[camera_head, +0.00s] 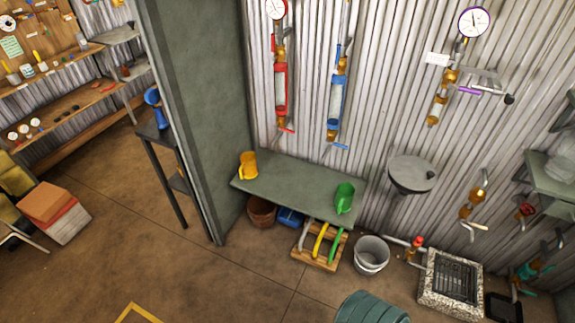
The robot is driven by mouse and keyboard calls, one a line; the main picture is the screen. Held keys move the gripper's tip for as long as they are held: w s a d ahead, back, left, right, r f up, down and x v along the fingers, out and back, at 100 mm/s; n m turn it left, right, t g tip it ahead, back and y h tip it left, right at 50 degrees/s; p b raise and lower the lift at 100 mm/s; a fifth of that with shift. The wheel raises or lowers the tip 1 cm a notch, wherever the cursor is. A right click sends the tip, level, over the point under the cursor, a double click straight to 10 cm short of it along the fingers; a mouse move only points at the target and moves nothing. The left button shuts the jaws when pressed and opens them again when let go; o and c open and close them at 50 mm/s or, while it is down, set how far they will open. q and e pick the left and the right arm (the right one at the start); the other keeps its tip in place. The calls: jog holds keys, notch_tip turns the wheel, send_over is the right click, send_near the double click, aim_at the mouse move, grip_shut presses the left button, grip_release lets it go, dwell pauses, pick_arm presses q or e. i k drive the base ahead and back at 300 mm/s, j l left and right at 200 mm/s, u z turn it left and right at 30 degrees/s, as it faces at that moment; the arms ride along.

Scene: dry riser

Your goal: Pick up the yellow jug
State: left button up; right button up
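The yellow jug (248,165) stands upright near the left end of a grey-green bench (290,190) against the corrugated wall. A green jug (344,197) stands at the right end of the same bench, apart from the yellow one. Neither of my grippers shows in the head view, and nothing is seen touching the yellow jug.
A grey partition (200,110) rises just left of the bench. A wooden rack (319,246) and a white bucket (371,255) stand on the floor before it. A teal round container (371,308) is at the bottom. Open floor lies front left.

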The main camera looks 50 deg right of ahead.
aim_at(248, 159)
jog(key=z, duration=1.25)
jog(key=i+l, duration=0.1)
jog(key=i+z, duration=0.05)
